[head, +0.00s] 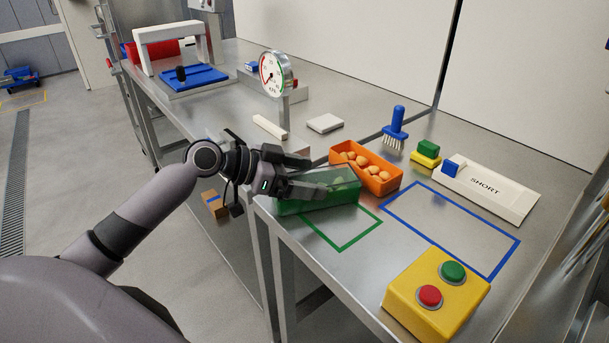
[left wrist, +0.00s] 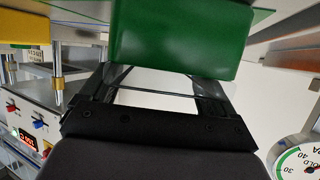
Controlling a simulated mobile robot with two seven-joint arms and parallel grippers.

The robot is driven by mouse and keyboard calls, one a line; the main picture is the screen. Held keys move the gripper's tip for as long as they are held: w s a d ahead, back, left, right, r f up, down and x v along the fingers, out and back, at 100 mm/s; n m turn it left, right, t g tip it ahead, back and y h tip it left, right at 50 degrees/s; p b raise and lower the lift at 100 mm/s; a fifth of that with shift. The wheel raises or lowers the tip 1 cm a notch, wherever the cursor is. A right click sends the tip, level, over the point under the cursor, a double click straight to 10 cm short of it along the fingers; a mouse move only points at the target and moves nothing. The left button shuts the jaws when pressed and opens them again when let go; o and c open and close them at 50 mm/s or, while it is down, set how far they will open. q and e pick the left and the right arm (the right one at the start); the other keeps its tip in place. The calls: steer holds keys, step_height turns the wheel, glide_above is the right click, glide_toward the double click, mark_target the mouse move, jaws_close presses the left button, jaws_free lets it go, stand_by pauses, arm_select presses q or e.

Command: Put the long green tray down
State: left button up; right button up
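The long green tray (head: 318,202) is at the near left edge of the steel table, by the green outline (head: 343,246). My left gripper (head: 318,178) reaches over its left end from the left, with its fingers set apart and the tray at them. In the left wrist view the tray's green end (left wrist: 180,42) covers the fingertips, and the fingers look closed on it. I cannot tell whether the tray's underside touches the table. My right gripper is not in view.
An orange tray (head: 388,184) with several round pieces stands just behind the green tray. The blue outline (head: 490,272) to the right is empty. A yellow button box (head: 415,310) sits at the front. A dial gauge (head: 275,73) stands behind the gripper.

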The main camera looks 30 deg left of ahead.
arm_select(q)
steer(key=shift+o, duration=0.3)
steer(key=shift+s+a+r, duration=0.15)
steer(key=shift+s+a, duration=0.2)
steer(key=b+v, duration=0.1)
steer(key=v, duration=1)
steer(key=shift+r, duration=0.2)
steer(key=shift+d, duration=0.1)
